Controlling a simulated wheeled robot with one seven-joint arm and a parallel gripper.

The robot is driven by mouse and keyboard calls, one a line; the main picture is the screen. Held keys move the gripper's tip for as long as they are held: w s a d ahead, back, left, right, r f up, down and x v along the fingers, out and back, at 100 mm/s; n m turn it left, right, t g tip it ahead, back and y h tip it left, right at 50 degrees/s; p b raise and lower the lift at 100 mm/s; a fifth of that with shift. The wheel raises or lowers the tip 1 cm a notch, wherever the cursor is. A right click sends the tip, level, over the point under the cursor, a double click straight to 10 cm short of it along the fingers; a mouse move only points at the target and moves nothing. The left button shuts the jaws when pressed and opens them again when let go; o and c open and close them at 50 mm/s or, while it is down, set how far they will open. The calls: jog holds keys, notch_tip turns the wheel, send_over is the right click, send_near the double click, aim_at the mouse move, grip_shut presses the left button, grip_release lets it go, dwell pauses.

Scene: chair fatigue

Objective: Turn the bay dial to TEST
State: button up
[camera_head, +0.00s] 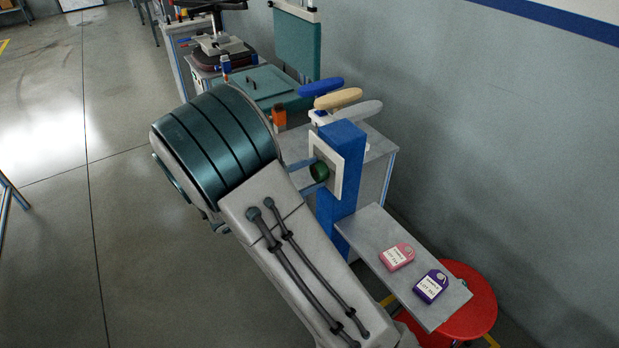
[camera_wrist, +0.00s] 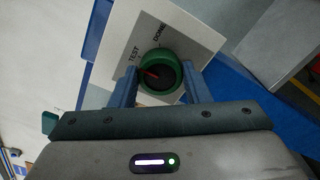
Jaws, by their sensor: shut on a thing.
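The bay dial (camera_head: 319,171) is a green round knob on a pale plate (camera_head: 331,149) fixed to a blue post (camera_head: 345,140). In the wrist view the dial (camera_wrist: 162,84) has a dark centre with a red pointer directed left, near the TEST label (camera_wrist: 133,57). The DONE label (camera_wrist: 160,31) is above the dial. My gripper (camera_wrist: 160,80) has one blue finger on each side of the dial and is shut on it. In the head view my gripper (camera_head: 309,174) reaches the dial from the left, partly hidden by my arm.
A grey shelf (camera_head: 372,238) holds a pink tag (camera_head: 397,256) and a purple tag (camera_head: 431,286), above a red round stool (camera_head: 480,300). A wall is close on the right; open floor lies left.

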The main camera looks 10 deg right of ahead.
dwell(0.3)
jog(key=o, duration=1)
jog(key=b+v, duration=0.1)
jog(key=v, duration=1.3)
jog(key=shift+d, duration=0.15)
